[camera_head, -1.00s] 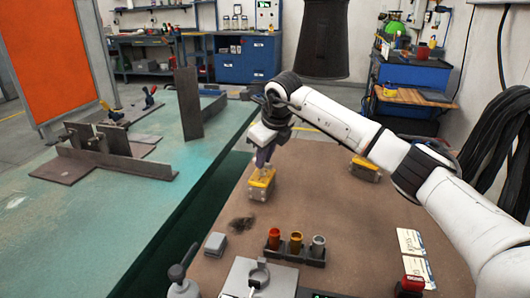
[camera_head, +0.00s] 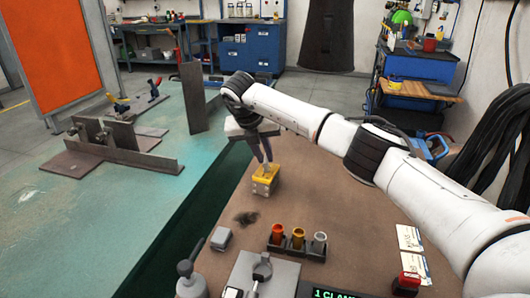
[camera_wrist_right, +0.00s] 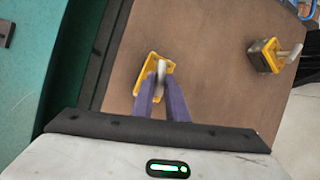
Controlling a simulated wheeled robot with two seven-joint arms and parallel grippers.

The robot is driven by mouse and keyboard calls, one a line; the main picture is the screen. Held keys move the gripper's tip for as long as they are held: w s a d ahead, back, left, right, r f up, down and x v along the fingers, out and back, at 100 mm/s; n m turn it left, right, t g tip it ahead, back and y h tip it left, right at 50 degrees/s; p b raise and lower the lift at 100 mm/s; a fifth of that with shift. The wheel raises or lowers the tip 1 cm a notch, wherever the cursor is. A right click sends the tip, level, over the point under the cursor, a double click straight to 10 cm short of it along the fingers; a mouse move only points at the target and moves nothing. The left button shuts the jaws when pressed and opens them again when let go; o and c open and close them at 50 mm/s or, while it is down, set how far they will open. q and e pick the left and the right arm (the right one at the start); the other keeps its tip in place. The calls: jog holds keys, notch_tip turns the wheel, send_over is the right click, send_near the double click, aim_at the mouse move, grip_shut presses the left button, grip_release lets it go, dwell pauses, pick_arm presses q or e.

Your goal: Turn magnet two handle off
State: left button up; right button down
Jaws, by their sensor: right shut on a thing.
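A grey magnet block with a yellow top (camera_head: 265,178) sits on the brown table, close to its left edge. My right gripper (camera_head: 267,168) reaches down onto it, tilted, with dark purple fingers. In the right wrist view, the fingers (camera_wrist_right: 161,88) are shut on its pale upright handle (camera_wrist_right: 161,70), with the yellow plate (camera_wrist_right: 148,72) around it. A second yellow and grey magnet (camera_wrist_right: 264,56), with a pale handle sticking out sideways, shows at right there; my arm hides it in the head view. I cannot tell which is number two. My left gripper is not in view.
A rack (camera_head: 297,247) with red, yellow and grey cups stands at the table front, beside a small grey block (camera_head: 221,239). Upright metal plates (camera_head: 133,150) stand on the green table (camera_head: 90,220) at left. A dark gap separates the tables.

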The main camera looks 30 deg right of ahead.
jog(key=shift+w+r+m+g, duration=0.15)
jog(key=shift+m+g, duration=0.2)
jog(key=shift+m, duration=0.45)
jog(key=shift+w+m+g, duration=0.1)
jog(key=shift+m+g, duration=0.25)
jog(key=shift+m, duration=0.45)
jog(key=c, duration=1.7)
grip_release()
jog(key=shift+c, duration=0.2)
jog(key=v, duration=1)
jog(key=shift+a, duration=0.2)
